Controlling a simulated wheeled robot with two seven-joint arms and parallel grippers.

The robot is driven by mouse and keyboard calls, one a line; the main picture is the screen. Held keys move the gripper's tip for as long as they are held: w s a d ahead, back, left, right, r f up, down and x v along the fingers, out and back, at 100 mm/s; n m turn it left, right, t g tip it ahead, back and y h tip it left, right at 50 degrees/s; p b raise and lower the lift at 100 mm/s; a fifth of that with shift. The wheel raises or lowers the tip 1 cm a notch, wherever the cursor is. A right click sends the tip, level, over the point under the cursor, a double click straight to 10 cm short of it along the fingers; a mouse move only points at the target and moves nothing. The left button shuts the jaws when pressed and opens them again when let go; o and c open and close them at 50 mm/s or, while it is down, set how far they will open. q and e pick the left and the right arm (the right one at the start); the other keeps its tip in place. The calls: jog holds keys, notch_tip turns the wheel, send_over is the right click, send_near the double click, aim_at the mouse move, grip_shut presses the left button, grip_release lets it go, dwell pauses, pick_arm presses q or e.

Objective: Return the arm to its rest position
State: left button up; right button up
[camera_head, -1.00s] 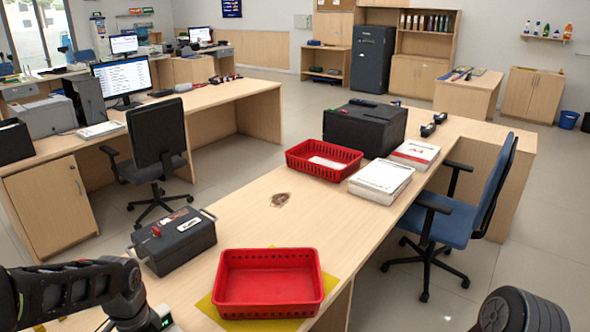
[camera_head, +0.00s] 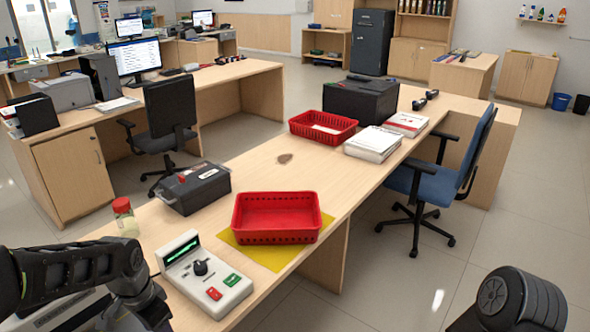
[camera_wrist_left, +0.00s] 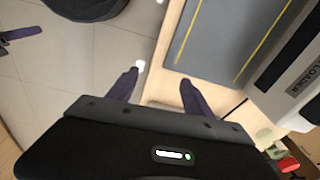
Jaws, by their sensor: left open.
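My left arm comes in from the lower left of the head view, its forearm bent over the near end of the counter (camera_head: 330,215). The left gripper is out of sight there. In the left wrist view my left gripper (camera_wrist_left: 158,88) is open and empty, its two purple fingers apart, with pale floor and a wooden counter edge beyond them. Part of my right arm shows at the lower right of the head view, beside the counter over the floor. Its gripper is outside the picture.
On the counter stand a grey device with a dial (camera_head: 205,275), a red tray (camera_head: 277,238) on a yellow mat (camera_head: 243,258), a black box (camera_head: 193,190), a red-lidded jar (camera_head: 124,216), a red basket (camera_head: 322,137) and a printer (camera_head: 360,101). A blue chair (camera_head: 432,188) stands right.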

pick_arm(q)
jog(key=w+d+f+n+t+h, duration=0.3)
jog(key=w+d+f+n, duration=0.15)
jog(key=d+f, duration=0.7)
jog(key=s+d+f+n+g, duration=0.1)
jog(key=s+d+f, duration=0.3)
jog(key=s, duration=0.3)
jog(key=s+d+f+n+g, duration=0.1)
jog(key=s+d+f, duration=0.3)
jog(key=s+f, duration=0.2)
jog(key=s+d+f+n+g+h, duration=0.1)
jog(key=s+d+f, duration=0.3)
jog(key=s, duration=0.4)
jog(key=shift+d+f+g, duration=0.3)
jog(key=shift+d+f, duration=0.05)
jog(key=shift+f, duration=0.15)
jog(key=shift+w, duration=0.1)
